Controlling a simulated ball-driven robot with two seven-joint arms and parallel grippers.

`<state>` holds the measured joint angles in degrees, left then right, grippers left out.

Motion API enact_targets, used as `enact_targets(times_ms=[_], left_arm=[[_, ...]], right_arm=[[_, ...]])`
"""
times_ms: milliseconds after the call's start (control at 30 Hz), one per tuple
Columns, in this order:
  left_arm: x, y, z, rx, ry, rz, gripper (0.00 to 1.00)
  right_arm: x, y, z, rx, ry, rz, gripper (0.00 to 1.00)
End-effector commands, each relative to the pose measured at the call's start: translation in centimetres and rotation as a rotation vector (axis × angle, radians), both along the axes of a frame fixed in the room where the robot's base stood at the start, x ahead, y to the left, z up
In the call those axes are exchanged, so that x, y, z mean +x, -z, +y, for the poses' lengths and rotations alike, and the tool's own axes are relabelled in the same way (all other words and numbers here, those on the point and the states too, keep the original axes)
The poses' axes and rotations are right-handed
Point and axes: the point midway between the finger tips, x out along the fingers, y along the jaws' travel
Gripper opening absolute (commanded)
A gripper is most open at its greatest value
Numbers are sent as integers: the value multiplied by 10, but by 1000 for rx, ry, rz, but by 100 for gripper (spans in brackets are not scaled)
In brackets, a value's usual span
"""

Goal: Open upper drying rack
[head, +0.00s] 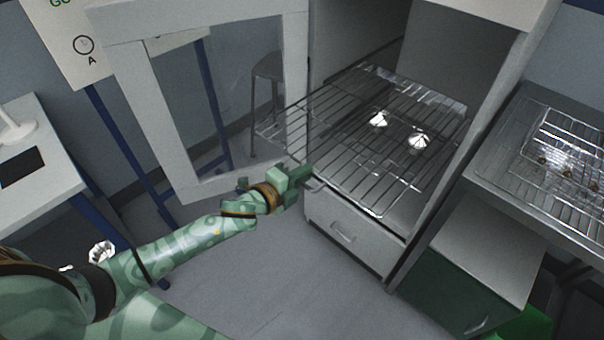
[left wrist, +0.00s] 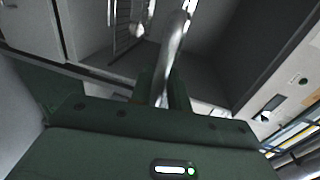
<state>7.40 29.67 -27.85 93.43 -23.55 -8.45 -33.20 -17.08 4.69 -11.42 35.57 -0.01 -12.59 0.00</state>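The upper drying rack (head: 345,140) is a wire grid that sticks out of the front of the open grey cabinet. My left gripper (head: 306,181) is at the rack's near front edge. In the left wrist view a rounded metal bar, the rack handle (left wrist: 173,48), runs between the two fingers of my left gripper (left wrist: 164,88), which look closed on it. Two shiny pieces (head: 378,119) (head: 419,139) show through the wires; I cannot tell whether they lie on this rack or below it. My right gripper is in neither view.
The cabinet's windowed door (head: 160,105) stands swung open to the left. A closed drawer (head: 343,236) sits below the rack. At the right, a bench (head: 490,160) carries another wire rack with a tray (head: 565,145). A stool (head: 267,75) stands behind the door. Floor is clear in front.

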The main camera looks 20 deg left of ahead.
Motion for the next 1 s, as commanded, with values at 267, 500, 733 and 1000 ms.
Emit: enact_targets(times_ms=[267, 500, 733, 1000], left_arm=[[-3, 8, 0, 4, 0, 16, 33], [-2, 5, 0, 3, 0, 11, 33], [-8, 3, 3, 2, -1, 10, 33], [-64, -10, 22, 3, -1, 13, 33]], right_arm=[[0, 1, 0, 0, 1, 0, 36], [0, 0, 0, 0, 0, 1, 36], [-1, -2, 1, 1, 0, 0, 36], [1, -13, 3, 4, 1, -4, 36]])
